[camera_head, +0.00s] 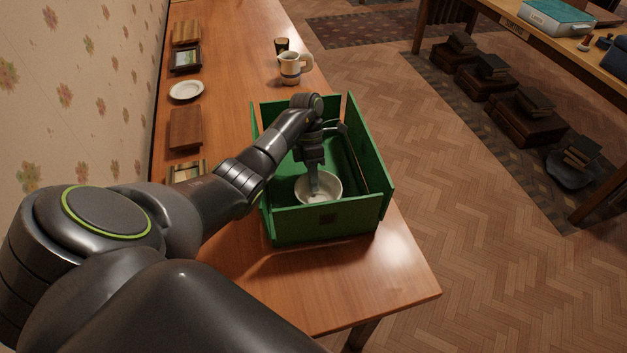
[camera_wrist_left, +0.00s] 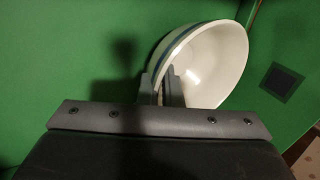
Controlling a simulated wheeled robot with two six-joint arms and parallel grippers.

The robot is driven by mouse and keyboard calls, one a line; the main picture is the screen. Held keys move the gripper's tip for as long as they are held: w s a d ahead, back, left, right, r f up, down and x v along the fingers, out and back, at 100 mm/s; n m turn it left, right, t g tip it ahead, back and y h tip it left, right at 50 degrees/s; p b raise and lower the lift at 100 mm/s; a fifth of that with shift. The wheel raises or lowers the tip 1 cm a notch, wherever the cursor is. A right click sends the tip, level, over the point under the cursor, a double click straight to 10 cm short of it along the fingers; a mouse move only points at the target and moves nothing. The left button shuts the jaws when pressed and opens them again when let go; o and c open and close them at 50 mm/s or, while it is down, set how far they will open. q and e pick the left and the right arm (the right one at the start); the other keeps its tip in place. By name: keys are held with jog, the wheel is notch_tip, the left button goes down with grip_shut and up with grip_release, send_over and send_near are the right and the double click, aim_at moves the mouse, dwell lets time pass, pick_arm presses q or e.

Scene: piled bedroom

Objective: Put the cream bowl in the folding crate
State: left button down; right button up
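The cream bowl (camera_head: 331,189) is inside the green folding crate (camera_head: 352,221), near its front wall. In the left wrist view the bowl (camera_wrist_left: 217,62) shows its pale inside and a blue-grey band on its outside, against green crate surfaces. My left gripper (camera_head: 313,190) reaches down into the crate at the bowl's rim. In the wrist view its fingers (camera_wrist_left: 164,86) lie on both sides of the bowl's wall and look closed on it. I cannot tell whether the bowl rests on the crate floor. My right gripper is in neither view.
The crate stands on a long wooden table (camera_head: 390,285), close to its right edge. Behind it are a mug (camera_head: 289,69) and a dark cup (camera_head: 282,45). A white plate (camera_head: 186,90), wooden pieces and frames line the wall side. The front table corner is clear.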

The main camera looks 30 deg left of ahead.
pick_arm(q)
jog(key=c, duration=1.6)
grip_release()
jog(key=shift+r, duration=0.15)
jog(key=v, duration=0.2)
jog(key=shift+w+a+r, duration=0.1)
jog(key=shift+w+r, duration=0.05)
jog(key=shift+r, duration=0.1)
jog(key=p+v, duration=0.4)
jog(key=v, duration=0.5)
